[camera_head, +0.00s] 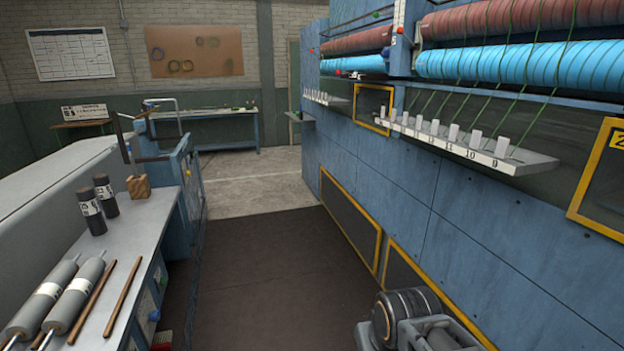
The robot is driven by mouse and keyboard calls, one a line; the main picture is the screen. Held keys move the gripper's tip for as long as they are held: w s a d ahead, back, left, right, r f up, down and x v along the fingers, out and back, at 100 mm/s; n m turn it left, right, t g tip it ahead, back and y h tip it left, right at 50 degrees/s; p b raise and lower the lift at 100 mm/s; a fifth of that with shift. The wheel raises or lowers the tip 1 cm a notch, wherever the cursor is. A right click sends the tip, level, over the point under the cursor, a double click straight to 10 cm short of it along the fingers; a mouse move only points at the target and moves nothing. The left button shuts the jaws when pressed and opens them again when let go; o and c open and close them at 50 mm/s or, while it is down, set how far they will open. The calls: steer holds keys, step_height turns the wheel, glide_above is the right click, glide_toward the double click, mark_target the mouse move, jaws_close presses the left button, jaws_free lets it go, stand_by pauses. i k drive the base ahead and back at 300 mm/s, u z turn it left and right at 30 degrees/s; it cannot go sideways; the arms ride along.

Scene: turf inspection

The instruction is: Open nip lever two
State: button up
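I cannot make out a nip lever marked two. A blue machine (470,235) with red and blue rollers fills the right side. A yellow-framed panel (592,205) at the right edge bears a partly cut-off number plate, seemingly a 2. A dark bent bar (122,135) stands at the left bench. Part of my arm shows at the bottom right; my gripper's fingertips are not visible.
A white shelf (520,160) with numbered white pegs and green strands juts from the machine. A grey bench (135,245) at left holds dark cylinders (91,210), grey rollers (75,293) and wooden rods. The dark aisle floor (285,270) between is clear. A blue table (215,115) stands behind.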

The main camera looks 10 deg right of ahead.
mark_target(400, 30)
steer(key=z, duration=0.45)
steer(key=i, duration=2.25)
